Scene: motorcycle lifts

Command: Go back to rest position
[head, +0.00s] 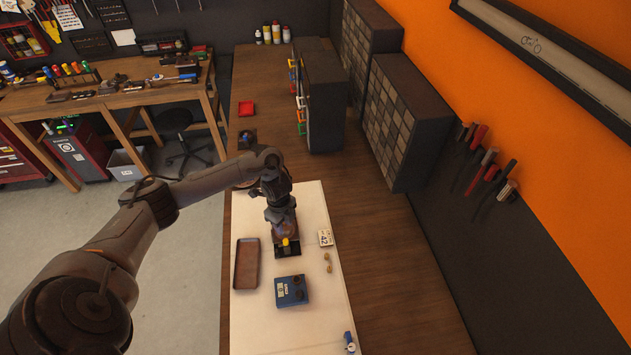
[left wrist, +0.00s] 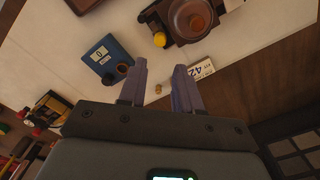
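My left gripper (head: 281,212) is over the white mat (head: 306,205) on the long wooden bench. In the left wrist view its two fingers (left wrist: 160,80) are apart, with nothing held between them. A brown and black device with a yellow knob (head: 288,248) stands on the mat below the gripper, partly hidden by it in the head view; it also shows in the left wrist view (left wrist: 185,22). My right gripper is in neither view.
On the mat are a brown tray (head: 246,264), a blue box (head: 292,291), a card marked 42 (head: 325,238) and small brass pieces (head: 328,263). Dark drawer cabinets (head: 400,125) line the bench's right side. Open floor (head: 185,290) lies left of the bench.

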